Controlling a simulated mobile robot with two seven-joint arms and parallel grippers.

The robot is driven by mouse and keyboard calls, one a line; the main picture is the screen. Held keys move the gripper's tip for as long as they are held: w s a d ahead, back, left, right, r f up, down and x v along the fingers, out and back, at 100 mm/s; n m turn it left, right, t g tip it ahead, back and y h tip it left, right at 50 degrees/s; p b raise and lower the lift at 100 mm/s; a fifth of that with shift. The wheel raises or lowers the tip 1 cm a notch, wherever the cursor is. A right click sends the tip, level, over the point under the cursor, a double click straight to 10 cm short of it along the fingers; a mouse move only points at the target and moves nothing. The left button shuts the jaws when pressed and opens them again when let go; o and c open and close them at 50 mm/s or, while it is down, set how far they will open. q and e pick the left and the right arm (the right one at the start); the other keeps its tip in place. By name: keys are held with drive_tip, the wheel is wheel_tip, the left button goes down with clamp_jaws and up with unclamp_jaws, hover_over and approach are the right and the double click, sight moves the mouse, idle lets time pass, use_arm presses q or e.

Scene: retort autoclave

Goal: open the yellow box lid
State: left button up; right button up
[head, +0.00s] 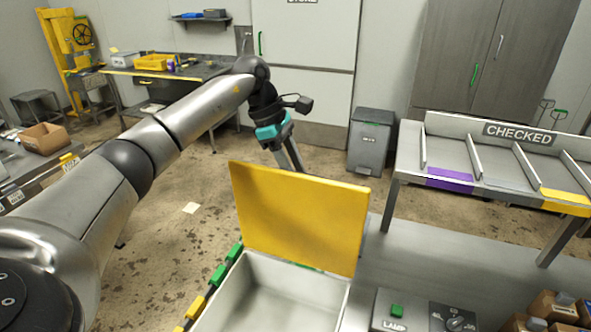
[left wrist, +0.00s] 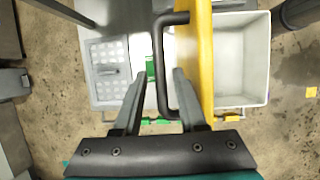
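The yellow lid (head: 298,218) stands raised, roughly upright, at the far edge of a pale box (head: 275,298). The box mouth is uncovered and the part of its inside in view looks empty. In the left wrist view the lid (left wrist: 197,60) shows nearly edge-on, with the box's pale inside (left wrist: 242,62) to its right. A dark bar handle (left wrist: 159,70) sticks out from the lid's outer face. My left gripper (left wrist: 160,76) is open, its fingers apart on either side of the handle in that view. In the head view the left gripper (head: 291,160) is behind the lid, its tips partly hidden. My right gripper is not in view.
A control panel (head: 425,312) with a green button and a dial stands right of the box. A sorting rack marked CHECKED (head: 510,150) is at the right. A grey bin (head: 370,140) stands behind. Open floor (head: 175,240) lies left of the box.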

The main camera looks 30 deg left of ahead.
use_arm(q)
drive_tip(key=shift+o, duration=0.3)
drive_tip(key=shift+r, duration=0.15)
drive_tip(key=shift+a+r, duration=0.15)
drive_tip(key=shift+r, duration=0.3)
drive_tip(key=v, duration=1.4)
drive_tip(key=shift+s+b, duration=0.2)
drive_tip(key=shift+b, duration=0.1)
